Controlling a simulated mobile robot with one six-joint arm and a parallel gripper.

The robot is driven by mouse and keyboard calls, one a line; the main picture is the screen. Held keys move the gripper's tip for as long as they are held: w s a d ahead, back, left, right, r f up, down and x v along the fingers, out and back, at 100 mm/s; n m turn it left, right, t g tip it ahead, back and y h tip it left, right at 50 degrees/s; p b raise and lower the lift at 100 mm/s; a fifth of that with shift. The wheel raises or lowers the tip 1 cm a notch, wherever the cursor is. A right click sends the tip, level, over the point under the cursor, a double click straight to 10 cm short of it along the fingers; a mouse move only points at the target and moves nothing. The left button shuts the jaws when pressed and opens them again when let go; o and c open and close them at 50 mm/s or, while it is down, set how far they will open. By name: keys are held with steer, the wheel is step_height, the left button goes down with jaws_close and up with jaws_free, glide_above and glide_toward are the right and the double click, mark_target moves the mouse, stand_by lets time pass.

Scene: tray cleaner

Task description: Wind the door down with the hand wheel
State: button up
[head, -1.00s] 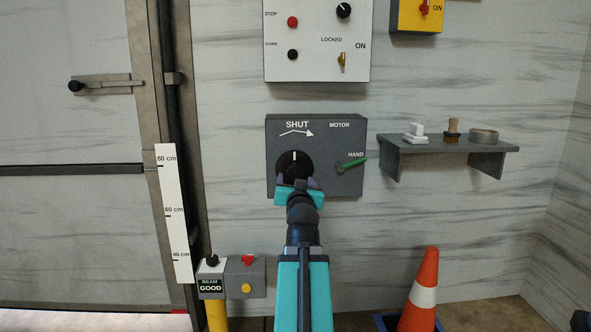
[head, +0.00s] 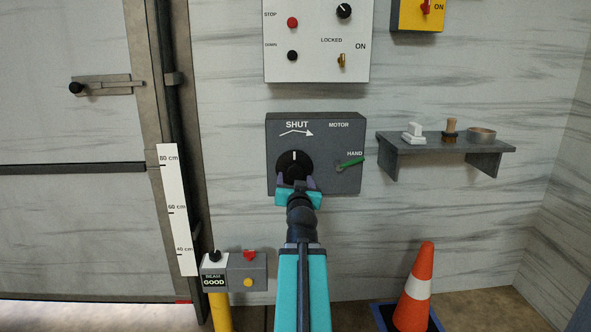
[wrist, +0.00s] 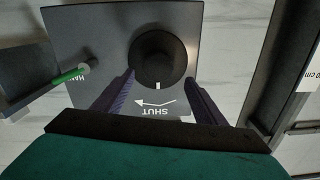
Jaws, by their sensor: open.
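The hand wheel is a round black knob (head: 294,166) with a white mark at its top, on a grey box (head: 330,180) marked SHUT with an arrow to the right. The box's green lever (head: 350,163) points to HAND. My gripper (head: 296,184) is open at the lower part of the knob. In the wrist view, my gripper's fingers (wrist: 160,82) stand apart on either side of the knob (wrist: 158,60); contact cannot be told. The grey door (head: 70,230) is at the left, with a bright strip below its bottom edge.
A height scale (head: 178,225) stands beside the door. A beam box (head: 233,272) reading GOOD sits on a yellow post at lower left. A white control panel (head: 318,70) is above the knob box. A shelf (head: 440,147) and an orange cone (head: 417,290) are at the right.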

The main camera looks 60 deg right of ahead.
mark_target(295, 172)
steer(key=shift+w+d+r+p, duration=0.1)
steer(key=shift+d+p, duration=0.25)
steer(key=shift+p, duration=1.6)
steer(key=p+x, duration=0.2)
steer(key=x, duration=0.1)
steer(key=shift+w+d, duration=0.15)
steer(key=shift+d, duration=0.2)
steer(key=shift+x, duration=0.8)
steer(key=c, duration=1)
steer(key=shift+d, duration=0.1)
steer(key=shift+c, duration=0.2)
